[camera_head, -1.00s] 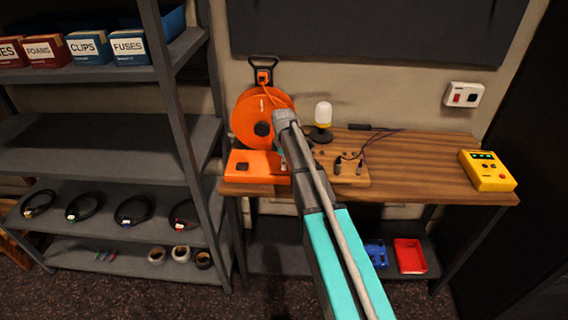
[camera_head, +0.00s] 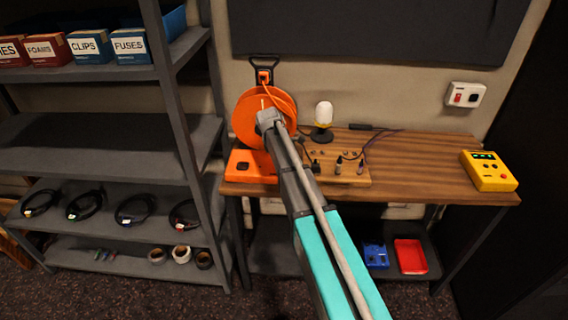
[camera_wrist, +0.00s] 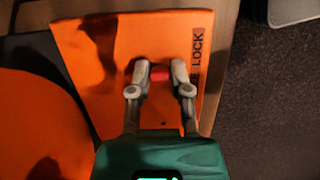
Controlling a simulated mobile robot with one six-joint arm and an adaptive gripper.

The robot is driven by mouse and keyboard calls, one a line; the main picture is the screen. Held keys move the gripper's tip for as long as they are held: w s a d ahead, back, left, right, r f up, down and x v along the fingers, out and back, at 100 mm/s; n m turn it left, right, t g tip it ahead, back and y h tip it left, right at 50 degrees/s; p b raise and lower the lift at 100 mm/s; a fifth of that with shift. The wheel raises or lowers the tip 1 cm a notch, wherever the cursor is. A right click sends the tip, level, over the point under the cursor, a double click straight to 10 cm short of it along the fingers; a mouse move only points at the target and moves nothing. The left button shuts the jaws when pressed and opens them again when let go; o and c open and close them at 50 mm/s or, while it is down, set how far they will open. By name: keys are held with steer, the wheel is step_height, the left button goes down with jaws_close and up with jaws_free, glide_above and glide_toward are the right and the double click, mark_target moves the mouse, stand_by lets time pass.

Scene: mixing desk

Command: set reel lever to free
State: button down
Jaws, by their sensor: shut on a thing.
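An orange cable reel (camera_head: 245,118) stands on the left end of the wooden desk, on an orange base (camera_head: 247,167). In the wrist view the base is an orange plate (camera_wrist: 110,40) with a dark label on its right reading "LOCK" and part of another word. My gripper (camera_wrist: 160,72) is over this plate, its two fingertips closed on a small red piece, the reel lever (camera_wrist: 160,75). Only the lever's red part shows between the fingers. In the head view my arm hides the gripper and the lever.
A board with plugs and cables (camera_head: 343,172) and a white lamp (camera_head: 323,118) are right of the reel. A yellow box (camera_head: 488,171) is at the desk's right end. A grey shelf unit (camera_head: 110,145) stands close on the left. The desk's middle right is clear.

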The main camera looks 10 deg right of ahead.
steer(key=h+b, duration=0.1)
steer(key=a+g+h+b, duration=0.1)
steer(key=h+b, duration=0.2)
steer(key=h, duration=0.1)
steer(key=shift+w+a+f+b, duration=0.2)
steer(key=shift+a+f+b, duration=0.1)
steer(key=shift+a+f, duration=0.1)
steer(key=g+h+b, duration=0.1)
steer(key=h+b, duration=0.1)
steer(key=shift+a+b, duration=0.2)
steer(key=shift+b, duration=0.15)
steer(key=shift+h+b, duration=0.3)
steer(key=shift+h, duration=0.2)
steer(key=shift+r, duration=0.1)
steer(key=c, duration=0.6)
jaws_free()
steer(key=shift+w, duration=0.1)
steer(key=shift+o, duration=0.2)
steer(key=shift+d+r+p, duration=0.1)
steer(key=shift+r+p, duration=0.15)
steer(key=shift+p, duration=0.3)
